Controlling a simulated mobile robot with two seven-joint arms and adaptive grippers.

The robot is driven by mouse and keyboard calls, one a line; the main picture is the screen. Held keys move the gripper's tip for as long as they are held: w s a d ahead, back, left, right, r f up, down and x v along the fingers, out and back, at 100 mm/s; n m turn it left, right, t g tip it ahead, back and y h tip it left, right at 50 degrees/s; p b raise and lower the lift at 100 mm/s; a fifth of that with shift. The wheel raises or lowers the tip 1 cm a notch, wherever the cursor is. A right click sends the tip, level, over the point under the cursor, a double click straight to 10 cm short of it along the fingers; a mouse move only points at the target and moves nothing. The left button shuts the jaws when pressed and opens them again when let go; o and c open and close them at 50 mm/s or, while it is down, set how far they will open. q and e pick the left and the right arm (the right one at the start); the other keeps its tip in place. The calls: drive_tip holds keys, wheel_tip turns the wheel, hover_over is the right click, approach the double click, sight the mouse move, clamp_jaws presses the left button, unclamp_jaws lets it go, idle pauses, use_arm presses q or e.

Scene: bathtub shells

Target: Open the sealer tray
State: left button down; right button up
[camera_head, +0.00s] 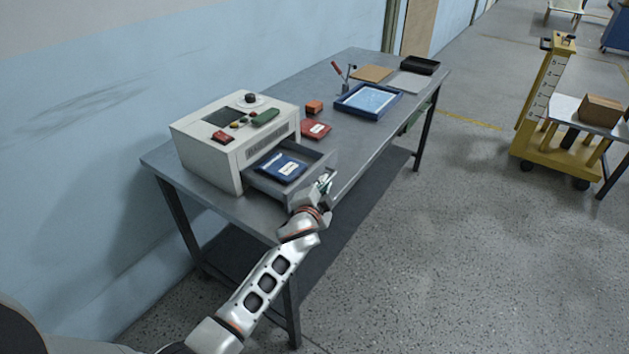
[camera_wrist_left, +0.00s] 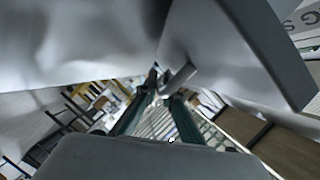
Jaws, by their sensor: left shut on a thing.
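The white sealer (camera_head: 208,151) stands at the near left end of the grey table. Its grey tray (camera_head: 265,186) is slid out of the front, and a dark blue packet with a white label (camera_head: 281,167) lies in it. My left gripper (camera_head: 325,182) is at the tray's front face. In the left wrist view the fingers (camera_wrist_left: 164,92) are closed around a short grey handle (camera_wrist_left: 178,78) that sticks out from a flat grey panel (camera_wrist_left: 235,50). The exact finger contact is partly hidden. My right gripper shows in neither view.
On the table (camera_head: 340,172) beside the sealer are a red packet (camera_head: 316,129) and a small orange block (camera_head: 314,107). A blue-rimmed tray (camera_head: 368,101) and a black tray (camera_head: 420,65) lie farther back. A yellow cart (camera_head: 545,110) stands right, across open floor.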

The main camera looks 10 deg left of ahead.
use_arm(q)
drive_tip(key=shift+s+d+f, duration=0.1)
drive_tip(key=shift+s+d, duration=0.05)
drive_tip(key=shift+d, duration=0.25)
drive_tip(key=c, duration=2.4)
unclamp_jaws()
drive_tip(key=shift+c, duration=0.2)
drive_tip(key=v, duration=1.2)
